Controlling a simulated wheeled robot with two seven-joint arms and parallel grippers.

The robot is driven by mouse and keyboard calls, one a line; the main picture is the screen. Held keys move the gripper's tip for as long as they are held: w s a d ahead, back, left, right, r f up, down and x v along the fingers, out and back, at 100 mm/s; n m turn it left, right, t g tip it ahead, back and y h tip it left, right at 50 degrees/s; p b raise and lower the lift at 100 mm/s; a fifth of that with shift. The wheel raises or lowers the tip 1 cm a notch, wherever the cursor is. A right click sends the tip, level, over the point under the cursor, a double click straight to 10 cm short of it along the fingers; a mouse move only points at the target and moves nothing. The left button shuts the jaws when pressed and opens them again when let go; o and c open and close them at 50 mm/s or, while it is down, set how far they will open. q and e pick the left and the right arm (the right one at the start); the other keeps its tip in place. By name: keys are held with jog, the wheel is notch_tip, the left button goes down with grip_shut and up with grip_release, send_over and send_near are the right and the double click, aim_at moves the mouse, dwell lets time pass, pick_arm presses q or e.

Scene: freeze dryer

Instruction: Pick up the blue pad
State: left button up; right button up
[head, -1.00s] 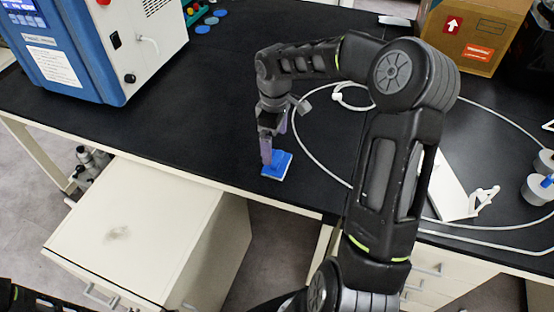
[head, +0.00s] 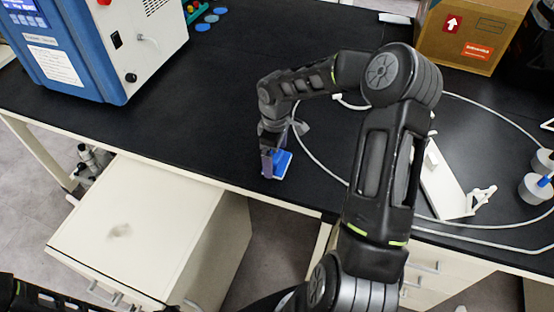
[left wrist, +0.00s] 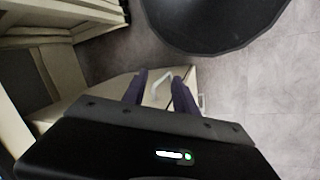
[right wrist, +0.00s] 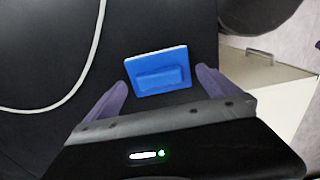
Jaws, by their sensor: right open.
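The blue pad (head: 283,162) lies on the black bench top near its front edge. In the right wrist view the pad (right wrist: 158,72) is a blue block with a raised middle and a pale rim. My right gripper (right wrist: 162,78) is open, with one finger on either side of the pad and a gap to it on both sides. In the head view my right gripper (head: 270,163) points down at the pad and hides part of it. My left gripper (left wrist: 161,74) shows in the left wrist view with its fingers apart and empty, away from the pad.
A blue and white machine (head: 105,50) stands at the back left of the bench. A white cable (head: 318,163) curves right of the pad. A cardboard box (head: 472,35) stands at the back right. A white cabinet (head: 140,235) stands in front. The bench left of the pad is clear.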

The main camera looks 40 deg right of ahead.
aim_at(275, 156)
jog(key=shift+f, duration=0.6)
jog(key=shift+c, duration=0.3)
jog(key=c, duration=1.1)
jog(key=shift+r, duration=0.15)
notch_tip(275, 156, up, 10)
jog(key=shift+f+b, duration=0.1)
jog(key=shift+b, duration=0.7)
